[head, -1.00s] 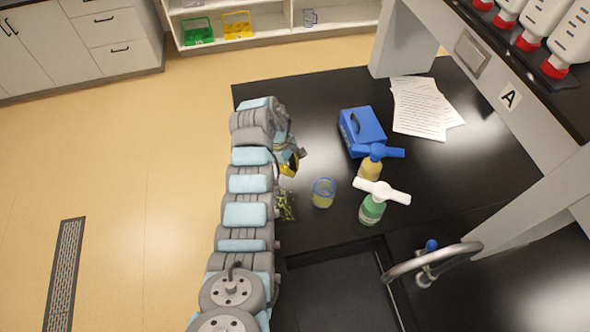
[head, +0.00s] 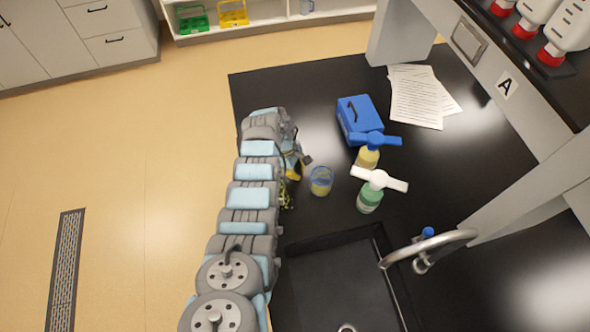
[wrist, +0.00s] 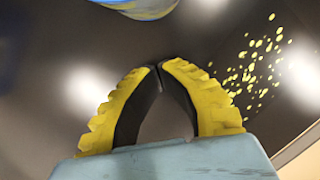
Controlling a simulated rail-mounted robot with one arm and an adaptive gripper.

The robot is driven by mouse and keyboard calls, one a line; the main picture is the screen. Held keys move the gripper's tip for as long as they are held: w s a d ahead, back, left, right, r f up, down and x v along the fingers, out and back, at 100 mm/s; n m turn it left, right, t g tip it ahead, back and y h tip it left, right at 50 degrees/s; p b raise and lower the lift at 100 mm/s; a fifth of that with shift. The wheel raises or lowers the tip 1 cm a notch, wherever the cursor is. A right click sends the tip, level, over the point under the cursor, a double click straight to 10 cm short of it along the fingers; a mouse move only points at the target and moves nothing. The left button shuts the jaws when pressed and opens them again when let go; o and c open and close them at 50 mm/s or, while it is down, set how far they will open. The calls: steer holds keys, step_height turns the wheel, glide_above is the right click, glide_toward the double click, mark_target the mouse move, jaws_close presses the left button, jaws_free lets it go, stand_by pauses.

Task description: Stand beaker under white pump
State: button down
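The beaker (head: 321,182) is clear with a blue rim and yellowish lower part. It stands upright on the black bench, left of the pump bottles. Its lower part shows at the top edge of the wrist view (wrist: 148,7). The white pump (head: 379,179) tops a green bottle (head: 369,198) to the beaker's right. My gripper (wrist: 159,66) has yellow ribbed fingers with tips together and nothing between them. In the head view my gripper (head: 302,163) is just left of the beaker, apart from it, partly hidden by my arm.
A yellow bottle (head: 368,159) with a blue pump (head: 375,139) stands behind the green one. A blue box (head: 360,119) and papers (head: 416,97) lie farther back. The sink (head: 338,280) is in front. A yellow-speckled patch (wrist: 256,62) lies right of my fingers in the wrist view.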

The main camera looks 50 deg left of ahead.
mark_target(308, 181)
steer(key=shift+w+d+p, duration=0.25)
steer(key=shift+w+d, duration=0.1)
steer(key=shift+d, duration=0.45)
steer(key=shift+w+d+p, duration=0.25)
steer(key=shift+w+d, duration=0.05)
steer(key=shift+d, duration=0.5)
